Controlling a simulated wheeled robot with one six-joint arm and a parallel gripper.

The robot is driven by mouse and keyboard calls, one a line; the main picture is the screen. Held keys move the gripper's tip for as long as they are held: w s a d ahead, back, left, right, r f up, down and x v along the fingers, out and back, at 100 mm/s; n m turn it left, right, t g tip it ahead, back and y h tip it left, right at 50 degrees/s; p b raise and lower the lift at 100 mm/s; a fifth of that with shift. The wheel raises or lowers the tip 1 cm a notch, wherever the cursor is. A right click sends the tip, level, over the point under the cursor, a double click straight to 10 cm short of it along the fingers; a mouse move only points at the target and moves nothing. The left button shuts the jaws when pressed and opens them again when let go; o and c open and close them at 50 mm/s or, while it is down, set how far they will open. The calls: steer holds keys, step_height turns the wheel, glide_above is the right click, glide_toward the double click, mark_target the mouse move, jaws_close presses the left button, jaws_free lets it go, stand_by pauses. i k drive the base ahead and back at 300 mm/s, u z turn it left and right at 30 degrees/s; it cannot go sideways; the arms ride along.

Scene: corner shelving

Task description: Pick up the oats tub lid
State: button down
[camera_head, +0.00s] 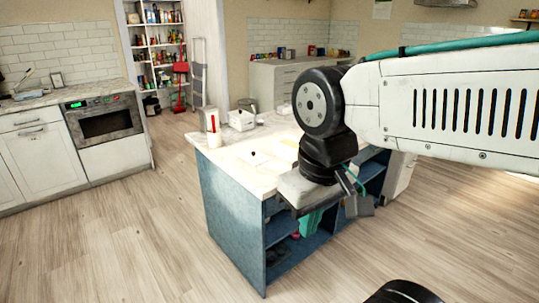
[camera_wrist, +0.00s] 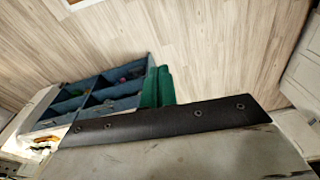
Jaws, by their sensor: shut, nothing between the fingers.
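I cannot make out the oats tub or its lid for certain in either view. The distant corner shelving (camera_head: 153,48) holds many small packets and jars, too small to tell apart. My gripper (camera_head: 362,208) hangs in front of the near right side of the kitchen island in the head view. Its fingers are together and hold nothing. In the wrist view, the fingers do not show clearly; a dark bar and a pale surface fill the lower part.
The blue island (camera_head: 228,215) has open shelves, with a green thing (camera_wrist: 150,88) by them. On its top stand a white cup with a red stick (camera_head: 213,131) and a white box (camera_head: 241,120). A grey stepladder (camera_head: 198,72) stands beside the shelving. The wooden floor at left is clear.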

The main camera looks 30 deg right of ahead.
mark_target(254, 157)
steer(key=z, duration=0.75)
steer(key=i, duration=1.55)
steer(key=u, duration=0.35)
